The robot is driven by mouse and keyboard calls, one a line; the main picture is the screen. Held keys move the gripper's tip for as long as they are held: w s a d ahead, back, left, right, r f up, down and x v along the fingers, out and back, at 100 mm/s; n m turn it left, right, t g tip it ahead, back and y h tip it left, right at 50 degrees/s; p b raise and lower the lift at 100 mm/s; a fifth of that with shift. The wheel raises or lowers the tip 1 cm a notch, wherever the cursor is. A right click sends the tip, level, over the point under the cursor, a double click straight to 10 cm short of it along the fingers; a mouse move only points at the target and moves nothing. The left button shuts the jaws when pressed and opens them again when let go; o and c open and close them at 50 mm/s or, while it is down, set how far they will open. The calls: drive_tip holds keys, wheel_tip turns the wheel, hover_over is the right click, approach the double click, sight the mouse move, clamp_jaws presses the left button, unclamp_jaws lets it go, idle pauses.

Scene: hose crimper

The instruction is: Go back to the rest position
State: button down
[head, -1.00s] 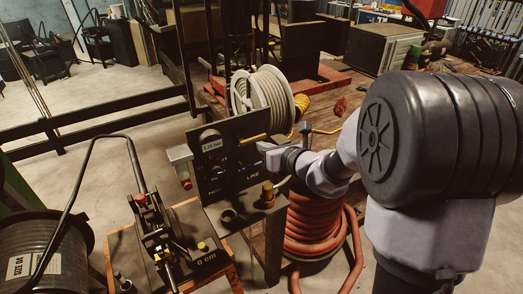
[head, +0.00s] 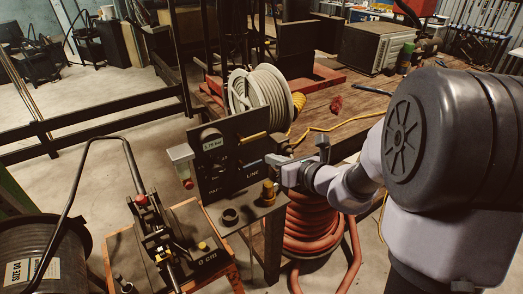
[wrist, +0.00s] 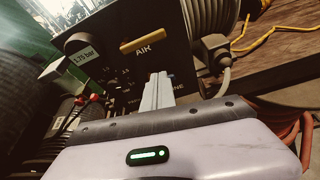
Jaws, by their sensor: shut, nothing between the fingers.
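My gripper (head: 272,160) is shut and empty. In the head view its fingertips are in front of the right part of the dark control panel (head: 205,170); I cannot tell if they touch it. In the wrist view the closed pale fingers (wrist: 157,92) point at the panel's lower right part and hide some of its lettering. My arm reaches in from the right of the head view.
A pale hose reel (head: 262,92) stands behind the panel. A red hose coil (head: 312,222) lies below my wrist. The crimper bench (head: 212,262) and a black hose drum (head: 40,250) are at left. A yellow hose (head: 345,122) lies on the wooden bench behind.

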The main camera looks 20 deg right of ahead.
drive_tip(key=s+a+r+n+g+y, duration=0.1)
drive_tip(key=s+a+r+n+g, duration=0.2)
drive_tip(key=s+a+n, duration=0.5)
drive_tip(key=s+a+r+n+g+y, duration=0.2)
drive_tip(key=s+a+r+n+g, duration=0.15)
drive_tip(key=s+a+n, duration=0.45)
drive_tip(key=s+d+n+h, duration=0.6)
drive_tip(key=s+d+n, duration=0.2)
drive_tip(key=s+n, duration=0.4)
drive_tip(key=shift+s+f+n+g+p, duration=0.15)
drive_tip(key=shift+f+n+g+p, duration=0.2)
drive_tip(key=shift+n, duration=0.35)
